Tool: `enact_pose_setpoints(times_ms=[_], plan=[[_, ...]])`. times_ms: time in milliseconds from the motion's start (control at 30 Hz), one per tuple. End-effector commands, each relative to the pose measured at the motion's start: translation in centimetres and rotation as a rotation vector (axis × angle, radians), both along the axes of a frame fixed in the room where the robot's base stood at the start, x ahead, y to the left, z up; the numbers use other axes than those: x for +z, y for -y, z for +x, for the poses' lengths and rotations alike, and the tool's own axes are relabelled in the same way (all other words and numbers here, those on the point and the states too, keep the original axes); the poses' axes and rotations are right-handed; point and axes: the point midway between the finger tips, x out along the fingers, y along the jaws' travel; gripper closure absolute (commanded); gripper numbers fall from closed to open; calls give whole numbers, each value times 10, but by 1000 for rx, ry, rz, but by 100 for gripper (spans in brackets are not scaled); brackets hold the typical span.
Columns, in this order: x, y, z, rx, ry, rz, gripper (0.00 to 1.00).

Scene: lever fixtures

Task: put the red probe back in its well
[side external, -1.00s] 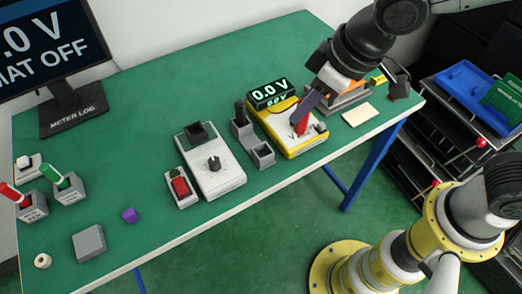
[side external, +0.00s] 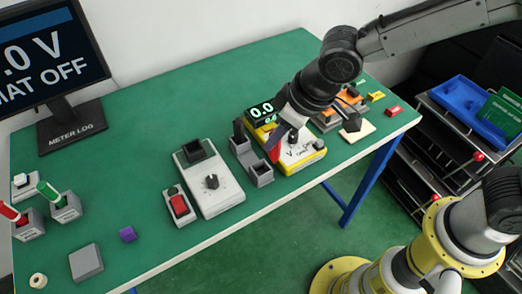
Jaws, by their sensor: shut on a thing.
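The red probe (side external: 273,154) is held in my gripper (side external: 277,137), low beside the left edge of the yellow meter (side external: 303,163). My gripper is shut on it, and the gripper body hides its upper part. The grey probe holder (side external: 248,168) stands just left of the meter. A black probe (side external: 238,131) stands upright in its rear well, and its front well (side external: 262,169) looks empty. The red probe is close to the holder's right side; I cannot tell whether its tip touches anything.
A white box with a dial (side external: 212,182) and a red rocker switch (side external: 179,206) stand left of the holder. My arm crosses above the meter and partly hides its display (side external: 261,110). A cream pad (side external: 357,130) lies right of the meter.

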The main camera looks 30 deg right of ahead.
Motion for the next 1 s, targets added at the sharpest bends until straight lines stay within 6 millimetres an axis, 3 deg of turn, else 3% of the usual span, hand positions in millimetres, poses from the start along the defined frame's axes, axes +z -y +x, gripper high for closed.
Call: enact_pose_setpoints(times_ms=[100,400,600,1000], plan=[[-16,-8,11,0,0,0,100],[-39,-18,25,0,0,-1,100],[-63,-18,24,0,1,1,100],[-67,-18,24,0,2,1,100]])
